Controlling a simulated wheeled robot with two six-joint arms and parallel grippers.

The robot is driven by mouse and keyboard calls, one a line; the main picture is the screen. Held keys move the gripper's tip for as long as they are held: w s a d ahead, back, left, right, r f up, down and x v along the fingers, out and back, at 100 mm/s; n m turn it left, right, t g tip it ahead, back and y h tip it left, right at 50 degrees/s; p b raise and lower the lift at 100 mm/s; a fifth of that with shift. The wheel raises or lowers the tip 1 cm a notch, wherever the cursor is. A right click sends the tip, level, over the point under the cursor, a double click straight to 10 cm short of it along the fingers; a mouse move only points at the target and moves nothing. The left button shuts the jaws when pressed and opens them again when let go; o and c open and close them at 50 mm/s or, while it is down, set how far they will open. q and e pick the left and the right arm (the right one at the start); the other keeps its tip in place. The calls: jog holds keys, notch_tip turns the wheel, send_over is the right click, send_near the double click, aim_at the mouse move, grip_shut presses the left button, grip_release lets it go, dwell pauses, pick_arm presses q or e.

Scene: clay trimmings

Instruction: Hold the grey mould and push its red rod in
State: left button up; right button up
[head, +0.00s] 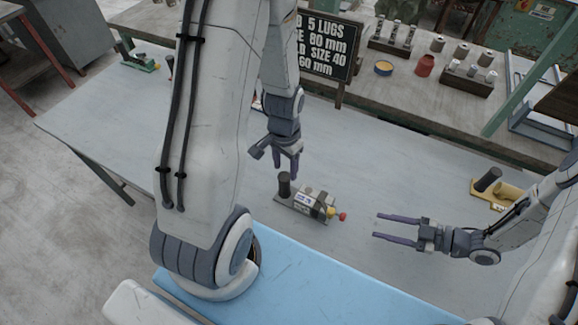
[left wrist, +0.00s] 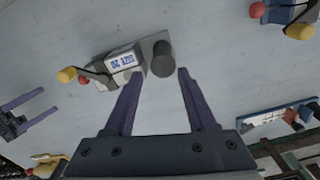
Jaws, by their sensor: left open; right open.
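The grey mould (head: 300,201) lies on the grey table in the middle of the head view. A dark upright post (head: 284,185) stands at its left end. A yellow knob (head: 331,212) and the red rod's end (head: 343,216) stick out at its right end. My left gripper (head: 286,173) is open, pointing down just above the post. In the left wrist view the post (left wrist: 162,58) appears between the spread fingertips (left wrist: 160,74), not visibly gripped. My right gripper (head: 376,227) is open and empty, right of the red end, fingers pointing left towards it.
A yellow mould with a dark post (head: 487,180) lies at the right, beyond my right arm. A green one (head: 140,63) is at the far left. A black sign (head: 328,48) stands behind. A blue mat (head: 330,290) covers the near edge. The table around the grey mould is clear.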

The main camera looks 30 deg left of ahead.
aim_at(284, 188)
pick_arm(q)
jog(key=shift+a+f, duration=0.3)
jog(key=shift+f, duration=0.45)
notch_tip(284, 188, down, 10)
jog(key=shift+r, duration=0.25)
grip_shut()
dwell(0.9)
pick_arm(e)
jog(key=c, duration=0.4)
grip_shut()
